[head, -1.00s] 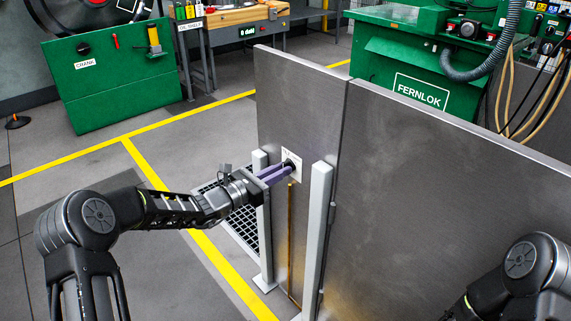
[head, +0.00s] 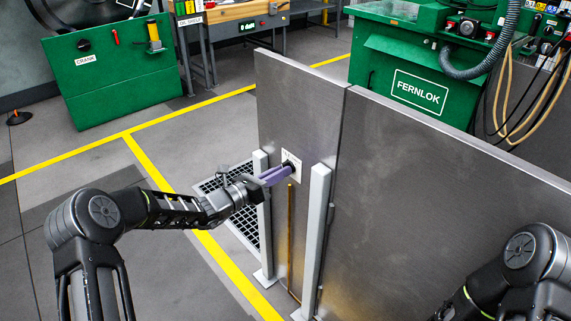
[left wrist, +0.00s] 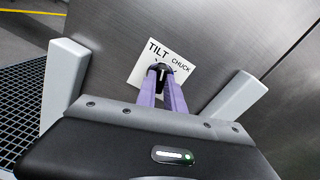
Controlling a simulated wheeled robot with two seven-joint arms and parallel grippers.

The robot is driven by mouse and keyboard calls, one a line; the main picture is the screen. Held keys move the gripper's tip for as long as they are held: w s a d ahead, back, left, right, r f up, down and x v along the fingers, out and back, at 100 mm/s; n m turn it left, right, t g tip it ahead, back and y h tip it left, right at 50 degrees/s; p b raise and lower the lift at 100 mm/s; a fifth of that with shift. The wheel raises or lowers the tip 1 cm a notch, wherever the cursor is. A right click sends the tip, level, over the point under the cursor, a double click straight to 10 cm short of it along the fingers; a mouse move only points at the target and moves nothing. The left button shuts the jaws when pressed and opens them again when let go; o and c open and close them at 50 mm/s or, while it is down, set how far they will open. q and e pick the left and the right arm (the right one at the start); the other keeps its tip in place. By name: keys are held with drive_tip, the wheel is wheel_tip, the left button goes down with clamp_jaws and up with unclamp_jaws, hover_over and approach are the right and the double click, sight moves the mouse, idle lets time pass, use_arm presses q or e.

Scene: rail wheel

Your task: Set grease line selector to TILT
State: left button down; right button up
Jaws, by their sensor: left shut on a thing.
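The grease line selector is a black knob (left wrist: 160,74) on a white label plate (left wrist: 140,68) fixed to a grey metal panel. In the left wrist view the plate reads TILT on the left and CHUCK on the right. A short white mark shows on the knob, pointing roughly up between the two words; its exact setting is hard to tell. My left gripper (left wrist: 161,84) has its purple fingers on both sides of the knob, shut on it. In the head view the left gripper (head: 279,172) reaches the plate from the left. My right gripper is out of view.
Two light grey posts stand either side of the plate, a left one (head: 262,215) and a right one (head: 315,235). A brass-coloured pipe (head: 291,240) runs down below the plate. A floor grating (head: 240,222) lies left of the panel. A green FERNLOK machine (head: 400,65) stands behind.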

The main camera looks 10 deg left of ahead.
use_arm(q)
drive_tip(key=shift+n+p, duration=0.3)
drive_tip(key=shift+n, duration=0.2)
drive_tip(key=shift+f, duration=0.1)
drive_tip(key=n+p, duration=0.3)
drive_tip(key=n, duration=0.1)
drive_tip(key=shift+p, duration=0.35)
drive_tip(key=c, duration=1.8)
unclamp_jaws()
drive_tip(key=o, duration=0.5)
drive_tip(key=shift+s, duration=0.1)
